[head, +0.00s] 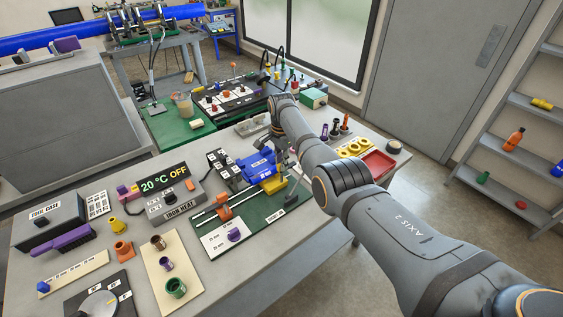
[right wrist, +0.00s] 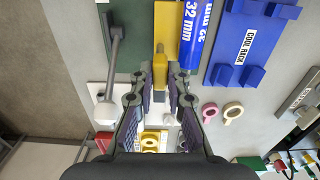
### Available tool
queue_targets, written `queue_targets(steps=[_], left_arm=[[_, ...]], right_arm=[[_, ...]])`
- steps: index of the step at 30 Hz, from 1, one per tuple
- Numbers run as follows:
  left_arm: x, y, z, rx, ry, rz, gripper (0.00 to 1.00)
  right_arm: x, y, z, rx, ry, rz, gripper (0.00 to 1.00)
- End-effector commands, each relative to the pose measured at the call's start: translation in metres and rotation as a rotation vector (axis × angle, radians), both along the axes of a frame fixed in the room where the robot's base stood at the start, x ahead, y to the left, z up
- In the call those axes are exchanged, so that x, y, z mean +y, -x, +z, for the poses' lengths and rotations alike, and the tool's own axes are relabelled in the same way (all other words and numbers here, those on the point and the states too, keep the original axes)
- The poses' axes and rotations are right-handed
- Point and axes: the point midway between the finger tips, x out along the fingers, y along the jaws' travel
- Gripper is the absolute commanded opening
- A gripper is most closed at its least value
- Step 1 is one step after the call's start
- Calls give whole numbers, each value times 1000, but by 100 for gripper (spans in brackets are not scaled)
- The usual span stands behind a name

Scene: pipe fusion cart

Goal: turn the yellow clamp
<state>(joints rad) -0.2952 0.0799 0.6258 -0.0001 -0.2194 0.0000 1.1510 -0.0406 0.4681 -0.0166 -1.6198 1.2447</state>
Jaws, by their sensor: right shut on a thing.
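The yellow clamp (head: 273,185) sits on the green mat beside the blue rack, partly hidden by my right gripper. In the right wrist view the yellow clamp (right wrist: 166,28) stands upright in the picture beside a blue pipe (right wrist: 196,30) marked 32 mm. My right gripper (right wrist: 161,72) is shut on the yellow clamp's narrow lower part, between its fingertips. In the head view the right gripper (head: 287,165) reaches down from above, its fingertips hard to make out. My left gripper is in neither view.
The blue cool rack (head: 257,164) stands close behind the clamp. The heater box (head: 178,200) stands further left. A red tray (head: 377,165) lies right, near the table edge.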

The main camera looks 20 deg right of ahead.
Motion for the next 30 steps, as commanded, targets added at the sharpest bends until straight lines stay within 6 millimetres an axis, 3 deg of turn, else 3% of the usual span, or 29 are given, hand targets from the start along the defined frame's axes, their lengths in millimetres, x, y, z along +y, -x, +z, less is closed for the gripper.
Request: queue_targets(steps=[8, 30], left_arm=[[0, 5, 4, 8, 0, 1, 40], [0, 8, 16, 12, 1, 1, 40]], right_arm=[[0, 0, 2, 0, 0, 121, 0], [0, -1, 2, -2, -1, 807, 0]])
